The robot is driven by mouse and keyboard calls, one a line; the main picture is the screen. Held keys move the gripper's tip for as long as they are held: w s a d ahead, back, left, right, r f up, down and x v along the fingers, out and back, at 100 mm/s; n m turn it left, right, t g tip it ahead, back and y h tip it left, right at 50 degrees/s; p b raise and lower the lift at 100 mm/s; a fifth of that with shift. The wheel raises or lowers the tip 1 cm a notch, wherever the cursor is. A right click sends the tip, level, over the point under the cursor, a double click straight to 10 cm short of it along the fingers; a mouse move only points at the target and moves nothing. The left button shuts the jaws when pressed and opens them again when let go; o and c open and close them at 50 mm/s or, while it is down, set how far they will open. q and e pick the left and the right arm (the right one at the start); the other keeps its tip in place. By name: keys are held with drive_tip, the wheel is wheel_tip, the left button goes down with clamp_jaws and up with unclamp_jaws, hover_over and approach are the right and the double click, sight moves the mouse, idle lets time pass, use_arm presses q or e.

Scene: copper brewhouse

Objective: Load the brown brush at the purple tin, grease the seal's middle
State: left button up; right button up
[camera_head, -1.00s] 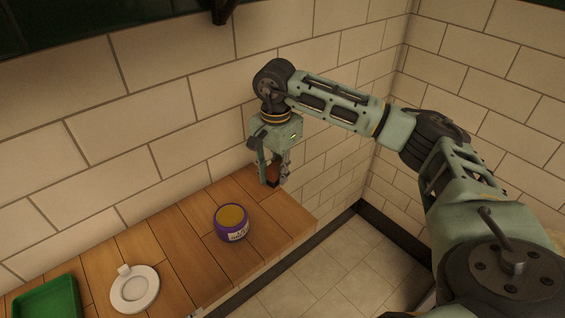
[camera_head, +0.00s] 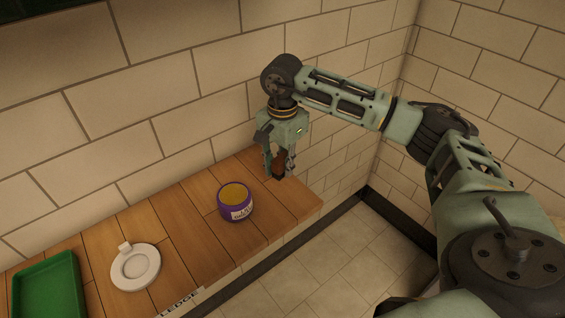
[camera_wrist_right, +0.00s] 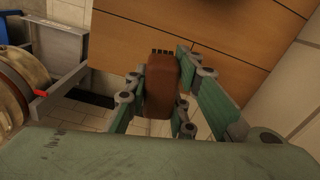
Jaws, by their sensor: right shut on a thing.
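The purple tin (camera_head: 236,204) stands upright and open on the wooden ledge, with yellowish-brown grease at its top and a white label. My right gripper (camera_head: 279,172) is shut on the brown brush (camera_wrist_right: 160,85), behind and to the right of the tin, apart from it. The brush (camera_head: 280,163) is largely hidden by the fingers in the head view; its dark bristles (camera_wrist_right: 163,52) show in the right wrist view. A white ring with a small tab, seemingly the seal (camera_head: 135,267), lies flat on the ledge left of the tin. My left gripper is not in view.
A green tray (camera_head: 48,289) lies at the ledge's left end. The wooden ledge (camera_head: 185,222) runs along a tiled wall (camera_head: 150,110) and ends right of the tin, with floor (camera_head: 300,255) below. A ledge label (camera_head: 180,303) is on its front edge.

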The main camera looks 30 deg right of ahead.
drive_tip(key=shift+f+b, duration=1.6)
drive_tip(key=shift+f, duration=0.6)
drive_tip(key=o, duration=1.1)
drive_tip(key=shift+r, duration=0.1)
drive_tip(key=shift+r, duration=0.2)
drive_tip(key=shift+r+p, duration=0.35)
drive_tip(key=shift+c, duration=0.5)
clamp_jaws()
